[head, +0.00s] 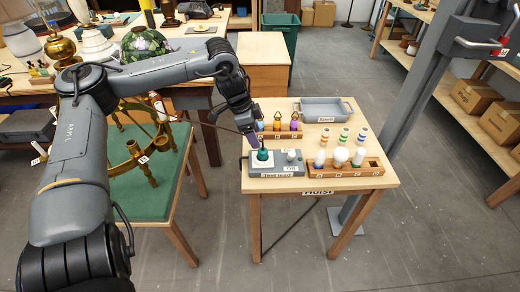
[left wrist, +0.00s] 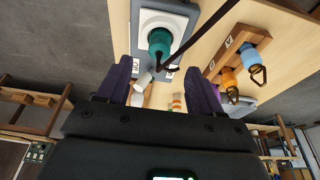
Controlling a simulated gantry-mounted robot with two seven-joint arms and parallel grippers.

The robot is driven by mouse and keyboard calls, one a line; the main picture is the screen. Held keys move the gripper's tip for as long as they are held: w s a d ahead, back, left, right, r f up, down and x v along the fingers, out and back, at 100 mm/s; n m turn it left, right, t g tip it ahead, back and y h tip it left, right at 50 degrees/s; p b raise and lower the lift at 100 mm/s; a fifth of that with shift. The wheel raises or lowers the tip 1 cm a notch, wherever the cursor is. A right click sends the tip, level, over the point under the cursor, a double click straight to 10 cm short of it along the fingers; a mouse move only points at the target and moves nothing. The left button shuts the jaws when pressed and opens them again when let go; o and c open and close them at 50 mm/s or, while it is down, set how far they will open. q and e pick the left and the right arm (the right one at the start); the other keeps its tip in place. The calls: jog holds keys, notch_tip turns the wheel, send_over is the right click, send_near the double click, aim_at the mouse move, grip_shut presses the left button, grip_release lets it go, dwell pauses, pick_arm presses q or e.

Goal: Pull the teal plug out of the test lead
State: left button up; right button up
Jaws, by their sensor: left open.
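The teal plug (head: 263,155) sits upright in the round white socket of the grey test lead box (head: 288,169) on the small wooden table. In the left wrist view the teal plug (left wrist: 159,40) is in its white socket, with a dark cord running off to the upper right. My left gripper (head: 252,139) is just above and beside the plug in the head view. In the left wrist view my left gripper (left wrist: 163,72) has its two dark purple fingers apart, with nothing held between them; the plug shows beyond their tips. My right gripper is not in view.
A wooden rack (head: 346,179) with bulbs stands right of the box. Another rack (head: 279,135) with coloured holders stands behind it. A grey tray (head: 325,111) is at the back. A brass chandelier (head: 133,150) stands on the green table at left. A grey post rises at right.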

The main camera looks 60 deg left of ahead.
aim_at(261, 150)
pick_arm(q)
jog(key=b+x, duration=0.2)
jog(key=x, duration=0.6)
jog(key=shift+f, duration=0.15)
jog(key=c, duration=0.6)
jog(key=o, duration=0.6)
